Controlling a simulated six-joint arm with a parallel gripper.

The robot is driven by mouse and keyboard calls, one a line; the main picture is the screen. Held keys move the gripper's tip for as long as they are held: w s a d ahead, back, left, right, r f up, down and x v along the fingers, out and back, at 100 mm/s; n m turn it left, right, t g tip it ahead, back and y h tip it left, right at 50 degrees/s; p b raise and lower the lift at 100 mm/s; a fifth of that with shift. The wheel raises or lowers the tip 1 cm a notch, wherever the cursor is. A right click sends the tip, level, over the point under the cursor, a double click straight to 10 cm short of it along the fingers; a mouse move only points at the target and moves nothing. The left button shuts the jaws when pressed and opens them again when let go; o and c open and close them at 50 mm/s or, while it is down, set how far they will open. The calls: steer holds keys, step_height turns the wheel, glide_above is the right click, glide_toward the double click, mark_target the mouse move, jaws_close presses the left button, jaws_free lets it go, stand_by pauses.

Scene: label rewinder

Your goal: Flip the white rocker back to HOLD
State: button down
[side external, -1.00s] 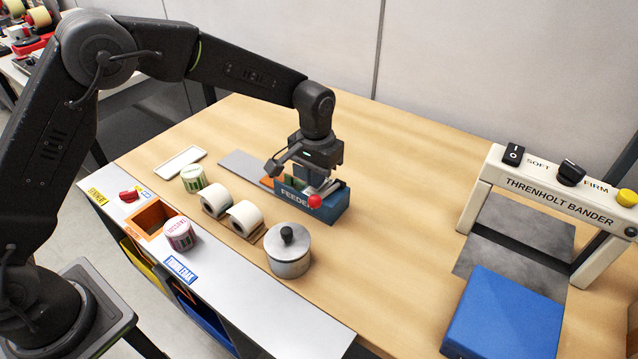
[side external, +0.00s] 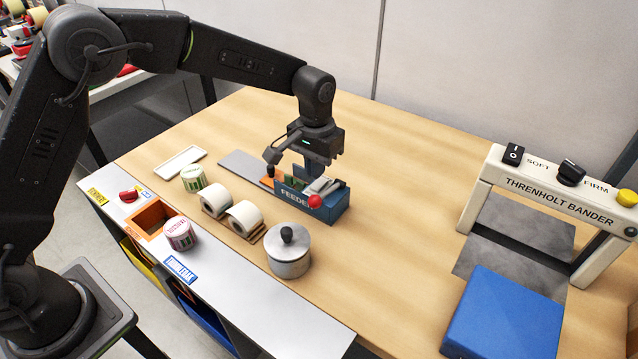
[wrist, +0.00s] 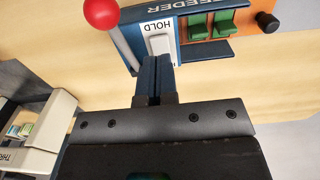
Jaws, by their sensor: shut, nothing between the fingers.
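The white rocker (wrist: 160,45) sits on the blue feeder box, beside a white plate marked HOLD (wrist: 152,27) in the wrist view. The tips of my gripper (wrist: 156,62) are shut and empty, right at the rocker's near end; I cannot tell whether they touch it. They hide part of the rocker, and its tilt is not clear. In the side view my gripper (side external: 309,166) hangs over the feeder box (side external: 310,200), pointing down.
A lever with a red ball (wrist: 102,14) stands beside the rocker. Green switches (wrist: 212,25) and a black knob (wrist: 267,22) are on the other side. A lidded metal pot (side external: 289,255) and label rolls (side external: 244,215) stand in front. The table right of the feeder is clear.

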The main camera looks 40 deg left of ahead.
mark_target(315, 186)
steer(key=shift+r, duration=1.9)
steer(key=shift+s+a+r, duration=0.1)
steer(key=shift+s+r, duration=0.05)
steer(key=shift+r, duration=0.15)
steer(key=s+a+r+t, duration=0.3)
steer(key=s+a+r, duration=0.4)
steer(key=s+r, duration=0.5)
steer(key=s+a+f+t, duration=0.1)
steer(key=s+a, duration=0.3)
steer(key=s, duration=1.2)
steer(key=shift+s+f+t, duration=0.15)
steer(key=shift+f+t, duration=0.05)
steer(key=shift+t, duration=0.6)
